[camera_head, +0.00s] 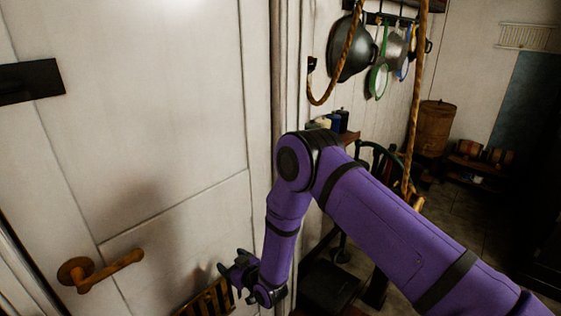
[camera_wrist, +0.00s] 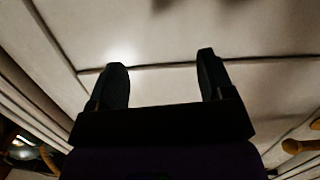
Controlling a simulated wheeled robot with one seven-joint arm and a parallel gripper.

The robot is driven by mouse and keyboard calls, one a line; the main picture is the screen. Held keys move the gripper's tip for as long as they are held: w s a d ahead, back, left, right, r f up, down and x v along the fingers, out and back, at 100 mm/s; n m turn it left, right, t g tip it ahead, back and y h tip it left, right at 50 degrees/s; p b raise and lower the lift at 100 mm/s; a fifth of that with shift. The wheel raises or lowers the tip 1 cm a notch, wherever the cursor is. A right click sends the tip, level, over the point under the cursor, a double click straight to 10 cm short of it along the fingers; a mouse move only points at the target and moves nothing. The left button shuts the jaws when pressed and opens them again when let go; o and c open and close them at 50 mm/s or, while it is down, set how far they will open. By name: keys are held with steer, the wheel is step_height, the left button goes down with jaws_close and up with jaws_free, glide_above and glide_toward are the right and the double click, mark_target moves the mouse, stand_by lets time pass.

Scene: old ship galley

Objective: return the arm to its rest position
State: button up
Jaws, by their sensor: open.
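My purple arm reaches in from the lower right in the head view and bends down at its elbow. My gripper (camera_head: 232,273) is at the lower middle, in front of the white door (camera_head: 170,120) and right of its brass handle (camera_head: 105,270). In the wrist view my gripper (camera_wrist: 162,82) has two dark fingers spread wide apart with nothing between them. The white door panel (camera_wrist: 250,40) fills the view beyond the fingers. I cannot tell how far the fingertips are from the door.
A rope (camera_head: 418,100) hangs right of the door frame (camera_head: 290,70). Pans (camera_head: 352,50) hang on the wall behind it. A wooden barrel (camera_head: 434,128) and a low shelf (camera_head: 480,165) stand at the back right. A yellow-and-black striped object (camera_head: 207,299) lies below my gripper.

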steer(key=w+d+r+m+h, duration=0.1)
steer(key=w+d+r, duration=0.2)
steer(key=r, duration=0.4)
steer(key=w+d+r+h, duration=0.2)
steer(key=d+r, duration=0.2)
steer(key=r, duration=0.3)
steer(key=w+d+r+m+h, duration=0.1)
steer(key=w+d+r, duration=0.2)
steer(key=r, duration=0.4)
steer(key=s+d+r+m+g+h, duration=0.1)
steer(key=s+d+r+m+h, duration=0.15)
steer(key=d+r, duration=1.15)
steer(key=s+d+r+m+g+h, duration=0.2)
steer(key=s+d+r+h, duration=0.2)
steer(key=s+d+r, duration=0.9)
steer(key=s+d+m+g, duration=0.1)
steer(key=s+d, duration=0.2)
steer(key=s, duration=0.5)
steer(key=s+d+r+m+g, duration=0.1)
steer(key=s+d, duration=0.2)
steer(key=s, duration=0.5)
steer(key=s+d+m+h, duration=0.1)
steer(key=s+d, duration=0.1)
steer(key=s, duration=0.6)
steer(key=shift+d+r+g, duration=0.15)
steer(key=shift+d+g, duration=0.25)
steer(key=shift+s, duration=0.1)
